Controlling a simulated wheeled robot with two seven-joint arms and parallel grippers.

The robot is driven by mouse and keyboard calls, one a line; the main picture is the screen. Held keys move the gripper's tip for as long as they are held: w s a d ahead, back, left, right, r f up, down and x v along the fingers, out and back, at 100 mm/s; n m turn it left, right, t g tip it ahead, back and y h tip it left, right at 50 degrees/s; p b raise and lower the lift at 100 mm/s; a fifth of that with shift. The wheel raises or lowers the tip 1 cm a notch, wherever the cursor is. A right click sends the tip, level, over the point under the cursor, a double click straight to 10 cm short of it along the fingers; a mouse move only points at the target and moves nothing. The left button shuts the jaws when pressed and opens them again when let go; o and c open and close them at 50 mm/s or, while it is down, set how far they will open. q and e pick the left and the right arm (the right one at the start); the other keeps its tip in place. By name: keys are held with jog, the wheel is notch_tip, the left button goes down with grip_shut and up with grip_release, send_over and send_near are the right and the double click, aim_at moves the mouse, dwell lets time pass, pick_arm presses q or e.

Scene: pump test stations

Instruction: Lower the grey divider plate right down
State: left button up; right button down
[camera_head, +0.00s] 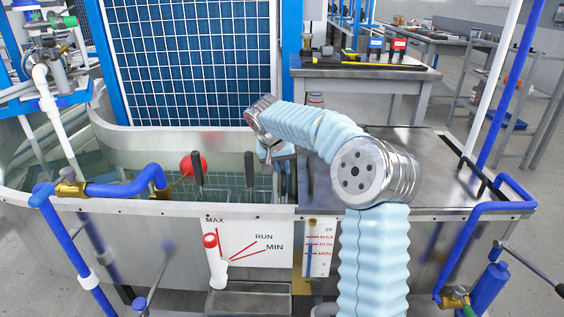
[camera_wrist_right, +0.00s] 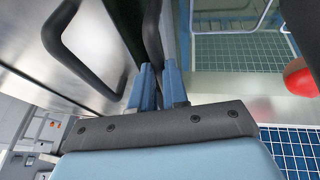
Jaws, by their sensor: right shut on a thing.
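My right gripper (camera_head: 268,162) is over the right end of the open water tank, beside the steel deck. In the right wrist view its two blue fingers (camera_wrist_right: 160,85) are close together on a dark bar-shaped handle (camera_wrist_right: 152,35). This looks like the handle of the grey divider plate. The plate itself is mostly hidden behind my arm and the tank's front wall, so I cannot tell how deep it sits or whether it touches the bottom. My left gripper is out of view.
The tank (camera_head: 120,207) holds a wire basket with dark upright handles (camera_head: 197,168) and a red float ball (camera_head: 193,163). A steel deck (camera_head: 400,180) with a dark handle lies to the right. A blue grid panel (camera_head: 190,60) stands behind. Blue pipes (camera_head: 125,187) run along the front.

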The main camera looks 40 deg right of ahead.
jog(key=shift+s+f, duration=0.1)
jog(key=shift+f, duration=0.2)
jog(key=c, duration=1.1)
grip_release()
jog(key=p+v, duration=0.1)
jog(key=v, duration=1.2)
jog(key=shift+a+r+p, duration=0.15)
jog(key=shift+r+p, duration=0.25)
jog(key=shift+r, duration=0.05)
